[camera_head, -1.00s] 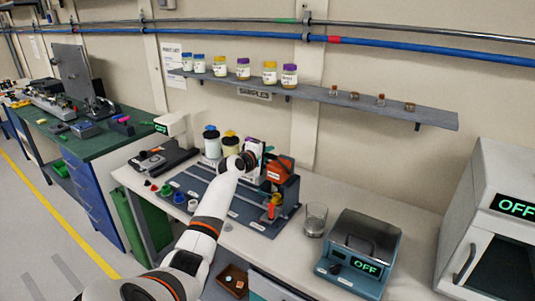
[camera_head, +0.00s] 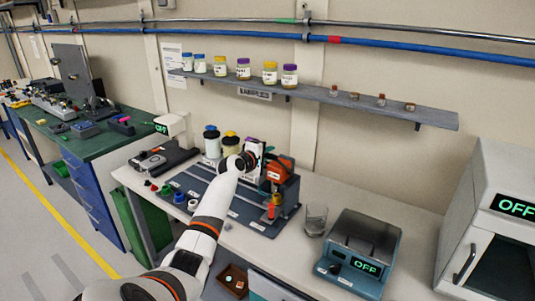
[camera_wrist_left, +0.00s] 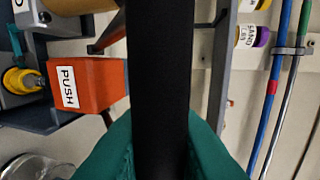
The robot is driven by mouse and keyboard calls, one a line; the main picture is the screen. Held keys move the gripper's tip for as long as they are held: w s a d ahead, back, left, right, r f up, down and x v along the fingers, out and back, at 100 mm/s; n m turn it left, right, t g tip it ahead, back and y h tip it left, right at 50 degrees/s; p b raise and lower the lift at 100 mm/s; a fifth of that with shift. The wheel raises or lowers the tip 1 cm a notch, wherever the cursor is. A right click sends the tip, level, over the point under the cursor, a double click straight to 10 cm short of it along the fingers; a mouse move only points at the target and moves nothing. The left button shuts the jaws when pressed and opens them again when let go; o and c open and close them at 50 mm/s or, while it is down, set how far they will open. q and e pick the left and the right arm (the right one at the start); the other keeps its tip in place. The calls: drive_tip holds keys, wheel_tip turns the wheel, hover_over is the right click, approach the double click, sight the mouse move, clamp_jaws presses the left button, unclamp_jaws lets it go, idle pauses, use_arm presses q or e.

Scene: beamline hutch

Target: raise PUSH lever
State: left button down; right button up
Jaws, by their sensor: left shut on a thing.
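The PUSH lever (camera_head: 281,169) is an orange block on a grey stand at the right end of the dark rack on the bench. In the left wrist view its orange block (camera_wrist_left: 88,84) carries a white PUSH label, and a black bar (camera_wrist_left: 160,75) runs alongside its edge. My left gripper (camera_wrist_left: 160,150) has its teal fingers on both sides of this bar, shut on it. In the head view my left wrist stands just left of the lever and hides most of the fingers. My right gripper is in neither view.
A glass beaker (camera_head: 315,220) and a blue-grey device (camera_head: 360,250) reading OFF stand right of the rack. Lidded jars (camera_head: 212,141) stand behind my wrist. A shelf of samples (camera_head: 330,97) hangs above. Small coloured caps (camera_head: 178,197) lie at the rack's left.

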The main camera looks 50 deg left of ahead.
use_arm(q)
drive_tip(key=shift+f, duration=0.15)
drive_tip(key=c, duration=1.6)
unclamp_jaws()
drive_tip(key=shift+o, duration=1.1)
drive_tip(key=shift+w, duration=0.2)
drive_tip(key=b+v, duration=0.2)
drive_tip(key=v, duration=1)
